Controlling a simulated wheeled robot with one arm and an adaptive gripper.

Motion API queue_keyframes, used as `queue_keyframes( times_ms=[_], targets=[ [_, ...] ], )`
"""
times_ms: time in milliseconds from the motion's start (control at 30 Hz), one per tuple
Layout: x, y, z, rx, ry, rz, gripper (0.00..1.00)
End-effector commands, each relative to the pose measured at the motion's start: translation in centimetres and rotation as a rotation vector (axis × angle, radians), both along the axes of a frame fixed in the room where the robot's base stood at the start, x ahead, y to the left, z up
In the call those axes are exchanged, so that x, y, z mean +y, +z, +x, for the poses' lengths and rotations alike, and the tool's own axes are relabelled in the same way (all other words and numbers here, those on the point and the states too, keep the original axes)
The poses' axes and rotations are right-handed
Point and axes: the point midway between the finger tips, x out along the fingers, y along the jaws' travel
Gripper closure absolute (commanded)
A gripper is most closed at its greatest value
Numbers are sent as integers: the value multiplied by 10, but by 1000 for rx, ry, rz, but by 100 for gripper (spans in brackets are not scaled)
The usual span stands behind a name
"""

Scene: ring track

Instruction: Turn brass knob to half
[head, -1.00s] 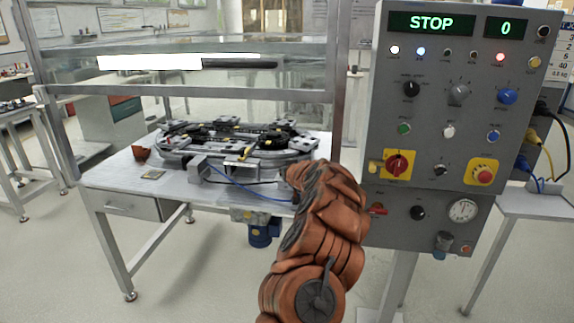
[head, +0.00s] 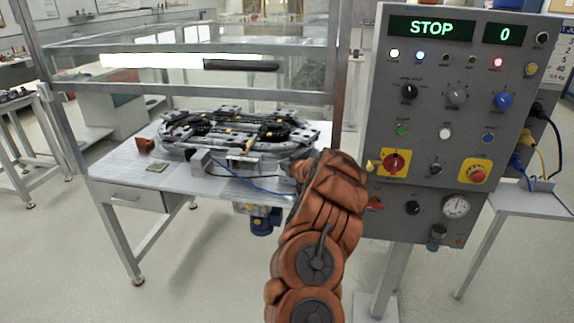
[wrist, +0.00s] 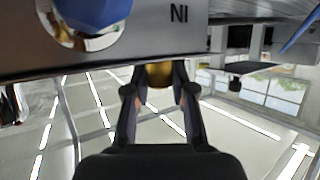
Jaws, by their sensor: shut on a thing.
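My gripper (wrist: 159,80) shows in the wrist view, its two dark fingers closed on a brass-coloured knob (wrist: 160,70) at the edge of a grey panel (wrist: 215,40). Only part of the knob shows between the fingertips, and I cannot read its setting. In the head view my orange arm hides the gripper and the knob. The grey control cabinet (head: 470,130) stands to the right of my arm. Its green display (head: 431,28) reads STOP and the smaller one (head: 504,33) reads 0.
The ring track (head: 240,135) sits on a metal table (head: 115,165) at left, below a clear framed guard. The cabinet carries a red rotary switch (head: 394,163), a red stop button (head: 476,174) and a gauge (head: 456,206). A blue part (wrist: 92,12) is beside my gripper.

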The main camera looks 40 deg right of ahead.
Motion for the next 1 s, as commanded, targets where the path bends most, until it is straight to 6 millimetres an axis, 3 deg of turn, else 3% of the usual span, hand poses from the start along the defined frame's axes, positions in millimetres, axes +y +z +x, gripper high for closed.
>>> queue_keyframes(
  times_ms=[33,67,300,667,1000],
  targets=[
    [2,-2,0,4,3,2,100],
    [2,-2,0,3,3,3,75],
    [1,-2,0,4,0,2,50],
    [1,-1,-1,3,-1,2,50],
    [10,8,-21,0,-1,7,50]
  ],
)
